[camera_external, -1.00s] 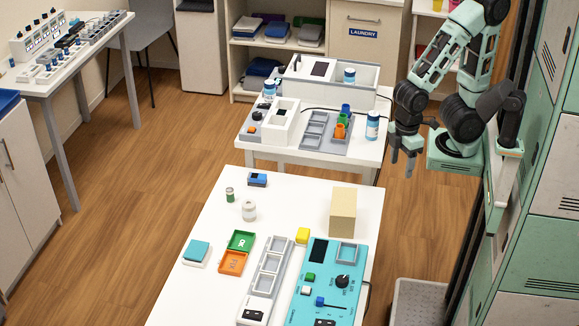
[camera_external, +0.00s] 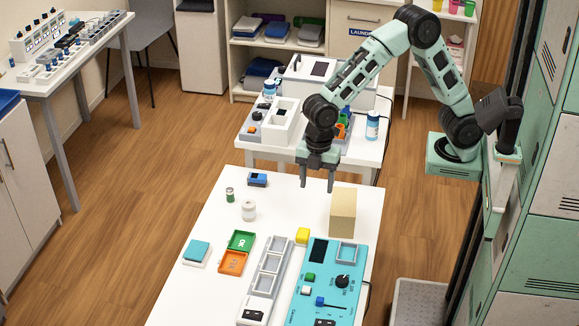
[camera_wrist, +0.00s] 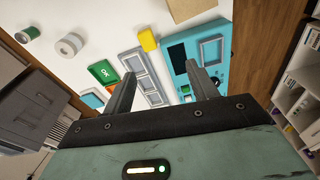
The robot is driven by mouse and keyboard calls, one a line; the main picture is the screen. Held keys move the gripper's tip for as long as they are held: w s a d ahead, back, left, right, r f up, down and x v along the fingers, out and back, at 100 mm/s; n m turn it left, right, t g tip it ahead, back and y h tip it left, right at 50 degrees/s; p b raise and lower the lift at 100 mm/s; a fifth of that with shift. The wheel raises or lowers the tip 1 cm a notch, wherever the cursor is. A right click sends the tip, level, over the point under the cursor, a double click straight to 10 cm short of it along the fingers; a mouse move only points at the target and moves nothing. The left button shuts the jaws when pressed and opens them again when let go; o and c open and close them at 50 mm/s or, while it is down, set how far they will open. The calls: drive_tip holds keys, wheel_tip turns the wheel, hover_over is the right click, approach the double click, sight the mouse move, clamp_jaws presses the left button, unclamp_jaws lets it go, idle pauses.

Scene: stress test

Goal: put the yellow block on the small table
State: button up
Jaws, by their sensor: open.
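The yellow block (camera_external: 302,236) lies on the near white table (camera_external: 213,220), at the top left corner of the teal control panel. It also shows in the wrist view (camera_wrist: 147,40), above and between my fingers. My gripper (camera_external: 317,186) points down, open and empty, above the far part of this table. It is above and beyond the yellow block and apart from it. A second, smaller white table (camera_external: 290,154) stands behind, partly hidden by my arm. I cannot tell from the pictures alone which table counts as the small one.
A tan box (camera_external: 342,212) stands close to my gripper on the right. The teal panel (camera_external: 327,285), a grey tray strip (camera_external: 266,270), green (camera_external: 241,240) and orange (camera_external: 232,263) trays and a white jar (camera_external: 248,211) are on the near table. The far table is crowded with bins and bottles.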

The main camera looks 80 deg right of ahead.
drive_tip(key=w+f+n, duration=0.1)
drive_tip(key=w, duration=0.2)
drive_tip(key=p, duration=0.1)
hover_over(303, 232)
wheel_tip(303, 232, down, 12)
drive_tip(key=shift+r, duration=0.25)
drive_tip(key=shift+f+p, duration=0.6)
drive_tip(key=shift+f, duration=2.35)
drive_tip(key=c, duration=1.1)
